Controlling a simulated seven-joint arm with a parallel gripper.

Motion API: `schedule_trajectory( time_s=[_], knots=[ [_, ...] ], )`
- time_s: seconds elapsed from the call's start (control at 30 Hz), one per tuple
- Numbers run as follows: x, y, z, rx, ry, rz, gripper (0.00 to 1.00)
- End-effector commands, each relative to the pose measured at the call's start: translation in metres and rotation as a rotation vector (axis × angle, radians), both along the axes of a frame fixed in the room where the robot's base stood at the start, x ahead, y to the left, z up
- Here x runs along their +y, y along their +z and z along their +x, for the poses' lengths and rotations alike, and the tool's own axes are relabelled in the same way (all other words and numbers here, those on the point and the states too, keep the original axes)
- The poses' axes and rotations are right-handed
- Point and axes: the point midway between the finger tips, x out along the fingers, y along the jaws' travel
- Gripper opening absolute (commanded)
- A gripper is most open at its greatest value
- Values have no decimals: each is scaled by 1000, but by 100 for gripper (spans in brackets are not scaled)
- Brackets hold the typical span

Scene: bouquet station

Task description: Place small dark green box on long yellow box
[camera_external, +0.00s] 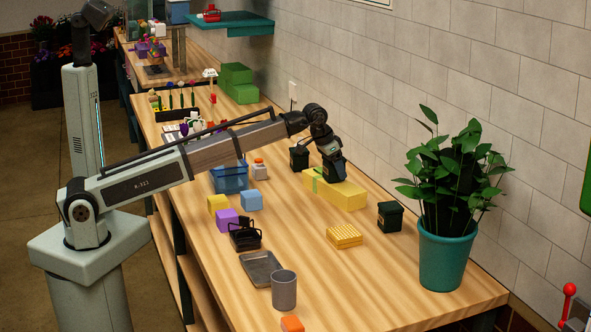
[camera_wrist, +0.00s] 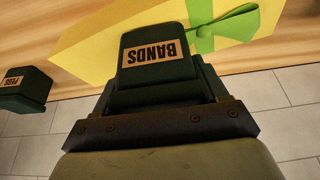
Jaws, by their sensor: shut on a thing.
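The long yellow box (camera_external: 348,195) lies on the wooden table, with a green ribbon around it. In the wrist view, the yellow box (camera_wrist: 95,50) and its green bow (camera_wrist: 225,28) show behind the held box. My gripper (camera_external: 331,166) is over the yellow box's far half. It is shut on a small dark green box (camera_wrist: 153,45) labelled BANDS, which overlaps the yellow box in the wrist view. I cannot tell whether the held box touches the yellow top. The fingertips are mostly hidden.
Another dark green box (camera_external: 390,217), labelled PEGS in the wrist view (camera_wrist: 25,88), stands near the yellow box. A black container (camera_external: 299,158), yellow ridged block (camera_external: 344,236), potted plant (camera_external: 447,260), grey cup (camera_external: 284,290) and blue basket (camera_external: 229,178) surround it.

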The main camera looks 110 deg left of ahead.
Motion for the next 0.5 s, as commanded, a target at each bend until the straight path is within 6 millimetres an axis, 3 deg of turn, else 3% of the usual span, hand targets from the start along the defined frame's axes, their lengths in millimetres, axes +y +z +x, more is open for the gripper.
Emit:
schedule_trajectory(
  time_s=[0.4, 0.43, 0.5],
  knots=[
    [0, -6, 0, -1, 0, 1, 38],
    [0, -6, 0, 0, 0, 0, 73],
    [0, -6, 0, -1, 0, 1, 80]
  ],
)
